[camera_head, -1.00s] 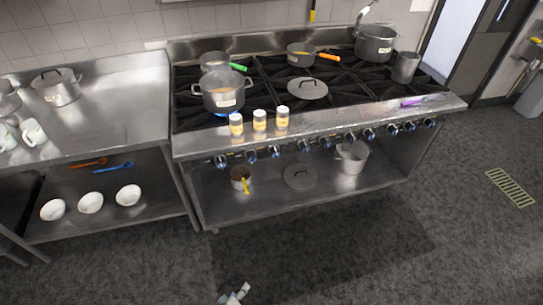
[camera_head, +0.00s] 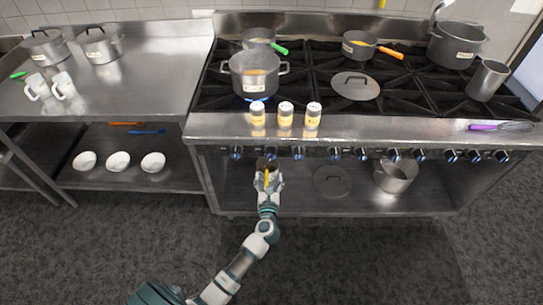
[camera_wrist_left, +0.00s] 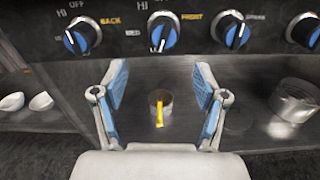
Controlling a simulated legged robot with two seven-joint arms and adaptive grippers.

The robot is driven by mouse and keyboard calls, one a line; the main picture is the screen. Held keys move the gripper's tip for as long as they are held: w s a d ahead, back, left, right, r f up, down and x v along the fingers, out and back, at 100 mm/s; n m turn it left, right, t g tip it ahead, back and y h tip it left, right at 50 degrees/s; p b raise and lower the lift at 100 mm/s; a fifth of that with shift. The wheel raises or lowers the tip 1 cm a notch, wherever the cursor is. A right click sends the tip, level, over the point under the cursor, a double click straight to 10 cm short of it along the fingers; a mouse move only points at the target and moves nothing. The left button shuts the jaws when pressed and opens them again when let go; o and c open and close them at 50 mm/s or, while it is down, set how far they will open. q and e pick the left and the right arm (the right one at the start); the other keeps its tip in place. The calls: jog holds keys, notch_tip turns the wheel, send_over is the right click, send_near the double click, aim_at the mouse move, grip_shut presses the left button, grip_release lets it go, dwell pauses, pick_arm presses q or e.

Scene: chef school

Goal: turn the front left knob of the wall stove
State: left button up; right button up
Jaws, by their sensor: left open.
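The wall stove (camera_head: 350,127) has a row of black and blue knobs along its front. In the left wrist view, a knob (camera_wrist_left: 163,33) with the word FRONT just to its right is near the top centre. Another knob (camera_wrist_left: 82,36), with BACK to its right, is to its left. My left gripper (camera_head: 268,180) is in front of the stove's left part, just below the knob row. Its blue-padded fingers (camera_wrist_left: 160,88) are spread apart and empty, below the FRONT knob and not touching it. My right gripper is out of view.
Three small jars (camera_head: 285,114) stand on the stove's front ledge, near a large pot (camera_head: 254,80) over a blue flame. A small pot (camera_wrist_left: 152,98) with a yellow utensil is on the shelf beneath. A steel table (camera_head: 150,90) adjoins on the left.

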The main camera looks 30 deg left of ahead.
aim_at(271, 158)
pick_arm(q)
jog(key=w, duration=0.2)
jog(key=w+a, duration=0.1)
jog(key=w+b, duration=0.1)
jog(key=w, duration=0.1)
jog(key=shift+w+a+r, duration=0.2)
jog(key=shift+w+a, duration=0.1)
jog(key=w+a, duration=0.3)
jog(key=shift+w+a+f+b, duration=0.25)
jog(key=shift+w+a+b, duration=0.1)
jog(key=shift+a, duration=0.05)
jog(key=shift+w+a, duration=0.1)
jog(key=shift+a, duration=0.15)
jog(key=shift+d+r, duration=0.2)
jog(key=shift+d, duration=0.5)
jog(key=c, duration=0.4)
jog(key=shift+r, duration=0.15)
jog(key=c, duration=0.8)
jog(key=shift+o, duration=0.2)
jog(key=shift+a, duration=0.35)
jog(key=shift+f, duration=0.2)
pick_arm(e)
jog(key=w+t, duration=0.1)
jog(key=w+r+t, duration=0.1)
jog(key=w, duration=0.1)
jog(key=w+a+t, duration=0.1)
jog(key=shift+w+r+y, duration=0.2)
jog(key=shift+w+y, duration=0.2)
